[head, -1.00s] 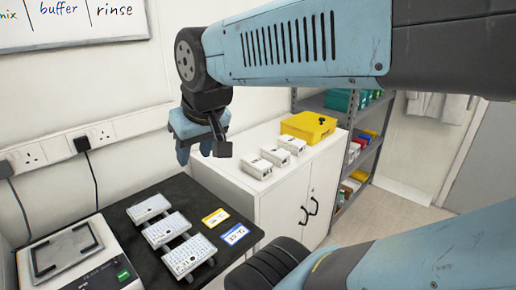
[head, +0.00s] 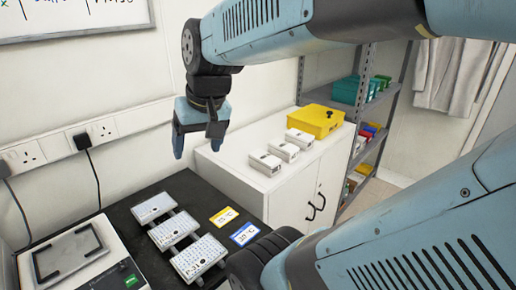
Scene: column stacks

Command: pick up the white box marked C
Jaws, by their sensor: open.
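Three small white boxes stand in a row on top of the white cabinet: the nearest box (head: 265,163), the middle box (head: 284,150) and the farthest box (head: 300,138). Their markings are too small to read, so I cannot tell which is C. My gripper (head: 198,146) is open and empty, pointing down. In the picture it is left of the boxes, near the cabinet's left edge, and apart from them.
A yellow case (head: 318,120) sits behind the boxes on the white cabinet (head: 238,180). A dark bench (head: 130,228) at the left holds several white plates on stands, a yellow label (head: 223,216), a blue label (head: 244,233) and a balance (head: 92,262). Shelves (head: 384,118) stand beyond.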

